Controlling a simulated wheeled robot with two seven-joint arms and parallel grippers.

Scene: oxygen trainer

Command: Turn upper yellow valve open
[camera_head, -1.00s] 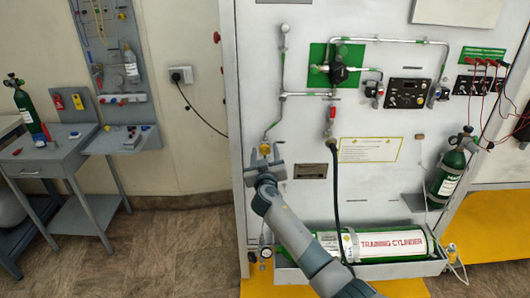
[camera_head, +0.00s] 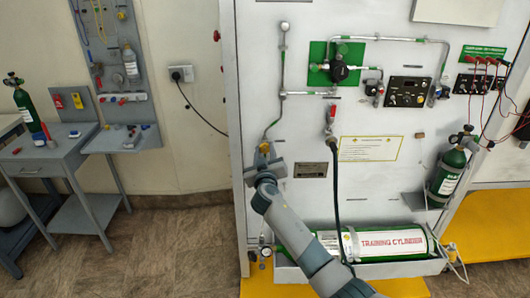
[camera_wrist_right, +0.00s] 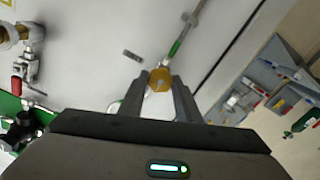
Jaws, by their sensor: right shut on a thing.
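The upper yellow valve (camera_head: 265,146) sits on the pipe at the left side of the white panel. My right gripper (camera_head: 264,156) is at the valve from below, with its fingers shut on it. In the right wrist view the yellow valve (camera_wrist_right: 160,79) shows as a rounded knob between the tips of my right gripper (camera_wrist_right: 160,88). The fingers hide part of its sides. My left gripper is not in view.
A red-handled valve (camera_head: 331,113) with a dark hose stands to the right on the panel. The white training cylinder (camera_head: 388,243) lies in a tray at the panel's foot. A grey bench (camera_head: 50,158) stands far left. Open floor (camera_head: 170,245) lies between bench and panel.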

